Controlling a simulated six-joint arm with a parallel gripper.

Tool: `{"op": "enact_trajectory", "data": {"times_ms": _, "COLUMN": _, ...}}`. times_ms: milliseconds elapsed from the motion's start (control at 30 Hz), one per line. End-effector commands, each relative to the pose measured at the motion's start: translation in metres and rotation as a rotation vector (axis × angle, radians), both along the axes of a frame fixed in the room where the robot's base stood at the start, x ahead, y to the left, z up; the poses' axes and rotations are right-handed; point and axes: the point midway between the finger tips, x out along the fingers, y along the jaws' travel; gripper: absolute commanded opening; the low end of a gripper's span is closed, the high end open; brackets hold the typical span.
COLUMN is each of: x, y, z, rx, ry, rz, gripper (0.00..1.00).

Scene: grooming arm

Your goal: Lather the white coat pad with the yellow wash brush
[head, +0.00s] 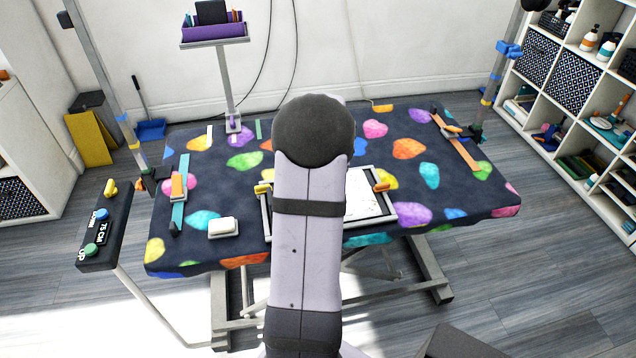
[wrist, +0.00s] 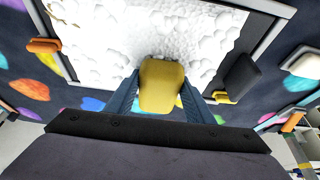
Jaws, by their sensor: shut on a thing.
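The yellow wash brush (wrist: 161,86) is between the two blue fingers of my gripper (wrist: 159,101), which is shut on it. The white coat pad (wrist: 120,28) lies in a dark-edged frame and is covered with bumpy white foam in the wrist view. The brush's far end overlaps the pad's near edge; I cannot tell whether it touches. In the head view the pad (head: 366,198) shows to the right of my arm, partly hidden by it. The gripper and brush are hidden behind my arm there.
Orange and yellow clips (head: 381,186) sit on the frame (head: 370,236). A white block (head: 222,227) lies left on the patterned table (head: 470,205). A purple tray (head: 213,32) rises on a post behind.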

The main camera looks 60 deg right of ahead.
Motion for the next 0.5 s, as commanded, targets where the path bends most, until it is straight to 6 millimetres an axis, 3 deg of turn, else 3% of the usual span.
{"op": "enact_trajectory", "data": {"times_ms": 500, "x": 0.039, "y": 0.044, "z": 0.000, "rx": 0.009, "ry": 0.008, "rz": 0.008, "gripper": 0.30}}
